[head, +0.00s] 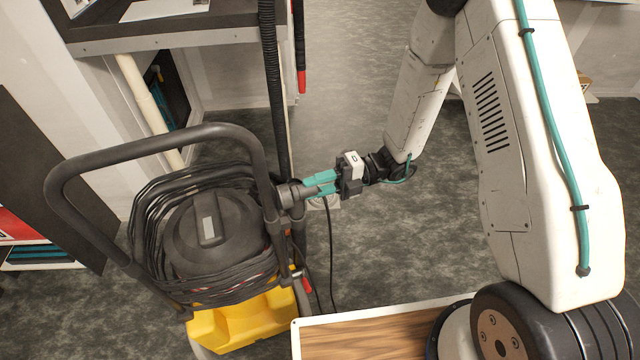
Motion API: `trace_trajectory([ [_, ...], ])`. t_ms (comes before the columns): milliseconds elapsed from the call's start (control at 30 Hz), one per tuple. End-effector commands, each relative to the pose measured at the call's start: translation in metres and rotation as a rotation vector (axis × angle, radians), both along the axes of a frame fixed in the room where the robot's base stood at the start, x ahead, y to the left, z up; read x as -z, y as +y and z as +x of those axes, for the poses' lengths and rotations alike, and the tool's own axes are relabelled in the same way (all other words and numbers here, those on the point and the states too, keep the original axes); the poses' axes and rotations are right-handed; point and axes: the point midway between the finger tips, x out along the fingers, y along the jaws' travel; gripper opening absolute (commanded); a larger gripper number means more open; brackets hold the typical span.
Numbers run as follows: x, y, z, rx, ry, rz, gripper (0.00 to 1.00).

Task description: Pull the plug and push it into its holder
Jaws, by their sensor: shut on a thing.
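My gripper (312,184) has teal fingers and reaches in from the right at the cart's upright handle frame. It is shut on the plug, which is mostly hidden between and behind the fingers. A black cord (329,245) hangs from just below the fingers towards the floor. A grey round fitting (288,194), which looks like the holder, sits on the right side of the cart's frame, directly left of the fingertips. The fingertips meet or overlap its right end in this view. I cannot tell how far the plug sits in it.
The cart carries a dark round machine (212,228) wrapped in black cable, a curved handle (160,137) and a yellow base (235,325). A black ribbed hose (271,80) rises behind the fitting. A wood-topped surface (370,335) lies in front. Grey floor is open beyond.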

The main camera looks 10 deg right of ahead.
Motion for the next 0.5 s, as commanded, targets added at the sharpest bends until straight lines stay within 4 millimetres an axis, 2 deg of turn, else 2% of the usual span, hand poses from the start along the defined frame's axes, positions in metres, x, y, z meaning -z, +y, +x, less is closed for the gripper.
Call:
trace_trajectory([
  [500,0.0,0.013,-0.003,-0.001,0.0,0.0,0.0],
])
